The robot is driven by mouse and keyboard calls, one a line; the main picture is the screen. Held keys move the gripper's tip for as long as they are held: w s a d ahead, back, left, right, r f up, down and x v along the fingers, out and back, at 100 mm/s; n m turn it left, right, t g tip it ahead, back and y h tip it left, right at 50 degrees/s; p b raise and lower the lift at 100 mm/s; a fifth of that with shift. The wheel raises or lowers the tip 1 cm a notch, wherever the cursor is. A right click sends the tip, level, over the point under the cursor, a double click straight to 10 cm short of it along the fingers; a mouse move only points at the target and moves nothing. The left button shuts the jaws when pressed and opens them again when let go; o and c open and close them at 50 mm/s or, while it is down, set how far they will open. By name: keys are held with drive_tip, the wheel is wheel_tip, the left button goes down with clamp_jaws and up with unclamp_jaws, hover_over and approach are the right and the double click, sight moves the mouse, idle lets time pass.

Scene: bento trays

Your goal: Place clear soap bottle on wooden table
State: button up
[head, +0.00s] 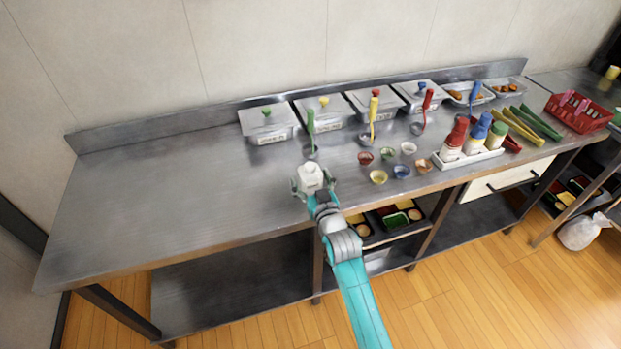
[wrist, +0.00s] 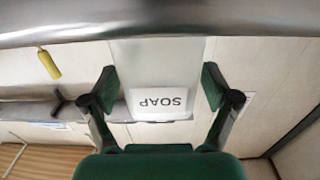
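The clear soap bottle (head: 311,177) shows as a small whitish block over the front part of the grey metal counter (head: 190,190). In the wrist view the pale, see-through bottle (wrist: 158,75) carries a white label reading SOAP, upside down. My gripper (head: 312,187) has one finger on each side of the bottle. In the wrist view its green fingertips (wrist: 160,87) sit close against both sides. I cannot tell whether the bottle's base touches the counter. I see no clearly wooden table; the counter top looks like grey metal.
Lidded metal containers (head: 269,123) line the back. Small bowls (head: 378,177) and a white tray of sauce bottles (head: 467,156) stand right of my gripper. A red basket (head: 578,112) is at the far right. The counter's left half is clear. Dark trays sit below.

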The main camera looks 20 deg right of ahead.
drive_tip(key=shift+r, duration=0.15)
drive_tip(key=s, duration=1.2)
drive_tip(key=s+f, duration=0.5)
drive_tip(key=s, duration=0.6)
drive_tip(key=s+r+g, duration=0.3)
drive_tip(key=s, duration=2.8)
drive_tip(key=shift+a+r, duration=0.2)
drive_tip(key=shift+a, duration=0.25)
drive_tip(key=shift+o, duration=0.5)
drive_tip(key=shift+s+r, duration=0.3)
drive_tip(key=shift+s, duration=0.25)
